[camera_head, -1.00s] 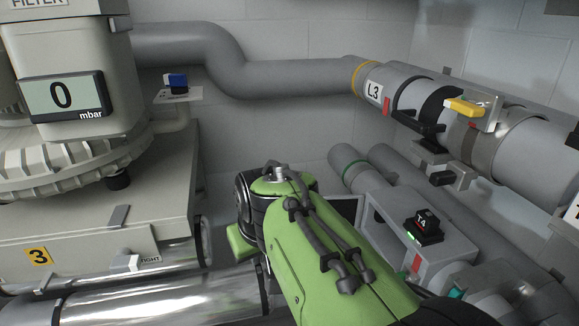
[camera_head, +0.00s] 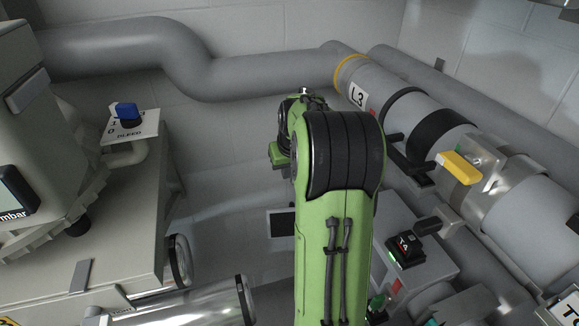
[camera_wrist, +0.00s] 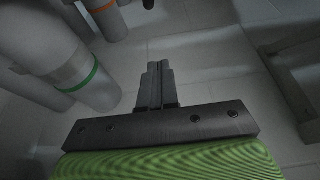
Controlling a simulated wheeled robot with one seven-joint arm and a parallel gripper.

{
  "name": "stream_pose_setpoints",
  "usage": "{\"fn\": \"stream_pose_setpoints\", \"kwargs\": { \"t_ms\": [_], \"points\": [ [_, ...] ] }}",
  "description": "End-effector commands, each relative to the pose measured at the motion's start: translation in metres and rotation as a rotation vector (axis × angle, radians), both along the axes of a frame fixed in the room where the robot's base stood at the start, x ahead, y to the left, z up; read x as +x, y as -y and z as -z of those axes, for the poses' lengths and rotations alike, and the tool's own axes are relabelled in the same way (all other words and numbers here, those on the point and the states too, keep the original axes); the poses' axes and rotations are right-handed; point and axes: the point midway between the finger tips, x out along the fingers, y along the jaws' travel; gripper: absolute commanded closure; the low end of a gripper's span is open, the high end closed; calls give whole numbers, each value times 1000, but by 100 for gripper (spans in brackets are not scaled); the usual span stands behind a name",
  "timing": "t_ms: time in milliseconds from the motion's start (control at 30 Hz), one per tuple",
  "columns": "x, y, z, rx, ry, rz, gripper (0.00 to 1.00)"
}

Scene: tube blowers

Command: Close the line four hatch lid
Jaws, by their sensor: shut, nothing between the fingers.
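I cannot pick out the line four hatch lid for sure in either view. In the head view my arm hides the gripper.
In the wrist view a grey pipe with a green ring (camera_wrist: 80,76) and one with an orange ring (camera_wrist: 103,6) lie left of my gripper. In the head view the L3 pipe (camera_head: 358,97) with a yellow handle (camera_head: 460,167) runs along the right; a blue knob (camera_head: 127,112) stands left.

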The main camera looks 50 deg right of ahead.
Motion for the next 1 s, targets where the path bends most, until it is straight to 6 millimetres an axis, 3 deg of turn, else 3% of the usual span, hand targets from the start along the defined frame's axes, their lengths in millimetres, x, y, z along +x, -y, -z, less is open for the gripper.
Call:
{"fn": "stream_pose_setpoints", "kwargs": {
  "t_ms": [33,267,333,500,1000],
  "points": [
    [3,2,14,4,-4,1,100],
    [18,9,60,3,-3,1,100],
    [2,2,58,-1,-1,3,100],
    [-14,-8,62,0,-1,1,100],
    [-19,-8,62,0,0,-5,100]
  ]
}}
